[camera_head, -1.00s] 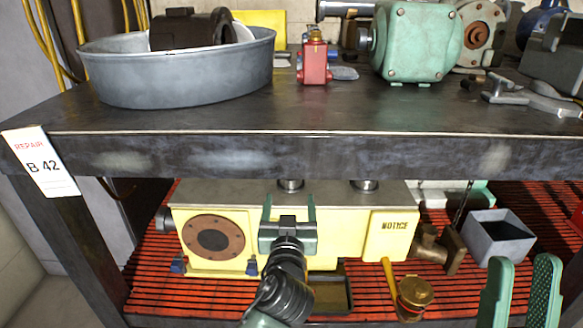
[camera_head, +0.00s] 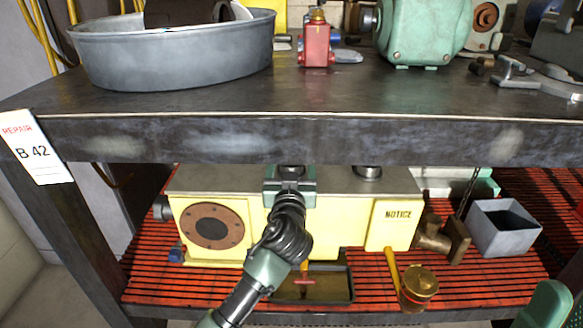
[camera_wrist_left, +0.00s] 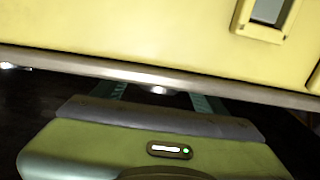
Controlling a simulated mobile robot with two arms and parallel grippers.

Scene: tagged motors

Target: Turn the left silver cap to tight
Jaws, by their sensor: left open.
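The yellow gearbox (camera_head: 342,226) stands on the lower shelf, with "NOTICE" on its front. Its right silver cap (camera_head: 367,172) stands on the top at the right. The left silver cap is mostly hidden behind my left gripper (camera_head: 290,170) in the head view. In the left wrist view a small bright piece, apparently the left cap (camera_wrist_left: 157,89), shows between the two green fingers of my open left gripper (camera_wrist_left: 160,95). I cannot tell whether the fingers touch it. One green part of my right gripper (camera_head: 548,305) shows at the lower right corner; its opening is not visible.
The upper bench edge (camera_head: 300,140) hangs close above the gearbox top. A drain tray (camera_head: 340,284) lies in front of the gearbox, with a brass pot (camera_head: 418,284) beside it. A grey open box (camera_head: 503,228) stands at the right on the red slatted shelf (camera_head: 165,285).

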